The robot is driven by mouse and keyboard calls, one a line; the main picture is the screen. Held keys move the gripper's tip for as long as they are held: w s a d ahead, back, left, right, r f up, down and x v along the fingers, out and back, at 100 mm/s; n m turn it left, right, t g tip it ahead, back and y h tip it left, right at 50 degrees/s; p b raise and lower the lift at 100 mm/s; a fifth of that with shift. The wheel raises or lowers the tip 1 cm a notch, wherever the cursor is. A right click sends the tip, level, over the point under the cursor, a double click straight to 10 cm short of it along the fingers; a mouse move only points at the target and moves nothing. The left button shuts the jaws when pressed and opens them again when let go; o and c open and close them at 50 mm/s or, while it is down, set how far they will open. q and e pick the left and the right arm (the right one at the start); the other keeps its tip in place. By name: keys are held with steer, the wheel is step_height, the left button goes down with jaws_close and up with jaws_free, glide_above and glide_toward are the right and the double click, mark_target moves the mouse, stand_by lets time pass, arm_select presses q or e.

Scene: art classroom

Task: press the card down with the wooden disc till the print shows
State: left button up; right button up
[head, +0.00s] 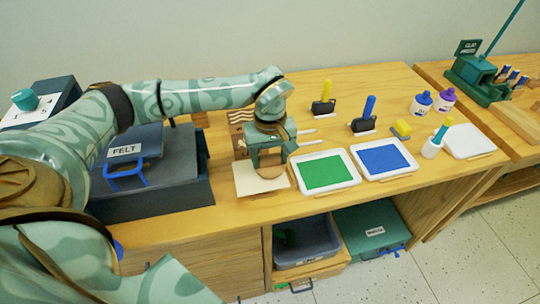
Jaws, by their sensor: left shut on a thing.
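My left gripper (270,160) points down over the cream card (254,187) on the wooden table. It is shut on the wooden disc (270,174), whose brown edge shows beneath the fingers. The disc is at the card's right part; whether it touches the card or hovers just above I cannot tell. No print shows on the card's visible part. The area under the disc is hidden. My right gripper is not in view.
A green ink tray (327,187) and a blue ink tray (384,174) lie right of the card. Behind them stand a yellow-handled roller (325,100) and a blue-handled roller (366,116). A dark box (205,185) with a FELT label is at left.

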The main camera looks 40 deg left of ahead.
arm_select(q)
steer(key=shift+f, duration=0.15)
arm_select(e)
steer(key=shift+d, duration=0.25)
arm_select(q)
steer(key=shift+f, duration=0.35)
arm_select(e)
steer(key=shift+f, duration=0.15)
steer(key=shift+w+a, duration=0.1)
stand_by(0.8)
arm_select(q)
steer(key=shift+s+f, duration=0.1)
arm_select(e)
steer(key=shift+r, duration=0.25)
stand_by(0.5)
